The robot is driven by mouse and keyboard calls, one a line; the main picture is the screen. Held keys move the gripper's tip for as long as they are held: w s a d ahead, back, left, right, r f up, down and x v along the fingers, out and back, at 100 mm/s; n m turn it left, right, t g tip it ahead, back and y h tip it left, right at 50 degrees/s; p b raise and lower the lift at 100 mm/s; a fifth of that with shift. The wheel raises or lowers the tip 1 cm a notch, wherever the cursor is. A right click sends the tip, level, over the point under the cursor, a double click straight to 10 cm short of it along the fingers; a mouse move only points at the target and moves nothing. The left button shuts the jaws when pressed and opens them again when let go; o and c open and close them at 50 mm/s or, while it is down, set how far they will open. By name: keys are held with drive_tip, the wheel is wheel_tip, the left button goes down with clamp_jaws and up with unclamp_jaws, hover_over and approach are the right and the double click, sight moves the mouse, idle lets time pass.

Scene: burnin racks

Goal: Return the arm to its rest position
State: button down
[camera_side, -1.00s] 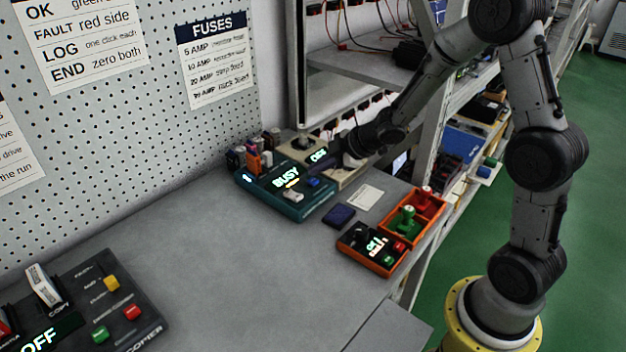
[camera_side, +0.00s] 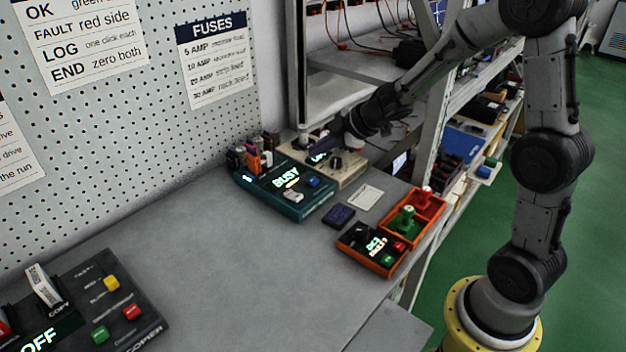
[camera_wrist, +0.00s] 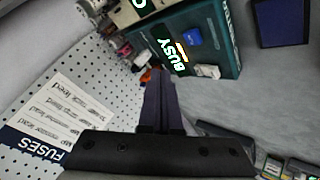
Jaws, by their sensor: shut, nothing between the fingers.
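My gripper (camera_side: 340,138) is in the side view above the back of the bench, over the beige device (camera_side: 350,172) and behind the teal device. Its dark fingers are together with nothing between them. In the wrist view the closed fingers (camera_wrist: 160,103) point toward the teal device, and the fingertips are apart from it. My arm reaches in from the right, bent at the elbow.
The teal device (camera_side: 310,205) shows BUSY. An orange-edged box (camera_side: 372,262) with buttons and an orange tray (camera_side: 436,212) holding green and red stampers stand at the right edge. A copier unit (camera_side: 140,332) reading OFF is front left. A pegboard (camera_side: 140,130) rises behind; the bench middle is clear.

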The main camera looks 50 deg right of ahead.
drive_tip(key=shift+a+r, duration=0.2)
drive_tip(key=s+a+r+m+t+h, duration=0.1)
drive_tip(key=s+r+t, duration=0.1)
drive_tip(key=r, duration=0.6)
drive_tip(key=s+a+r+m+t+h, duration=0.1)
drive_tip(key=s+r+t, duration=0.15)
drive_tip(key=r, duration=0.55)
drive_tip(key=s+r+m+h, duration=0.2)
drive_tip(key=s+m, duration=0.1)
drive_tip(key=s, duration=0.3)
drive_tip(key=s+a+f+m+g+y, duration=0.1)
drive_tip(key=s+f+m+g, duration=0.2)
drive_tip(key=s, duration=0.6)
drive_tip(key=s+a+f+m+g+y, duration=0.1)
drive_tip(key=s+f+g, duration=0.4)
drive_tip(key=s, duration=0.5)
drive_tip(key=shift+s+a+f+m, duration=0.25)
drive_tip(key=shift+a+f+m, duration=0.3)
drive_tip(key=shift+f+m, duration=0.5)
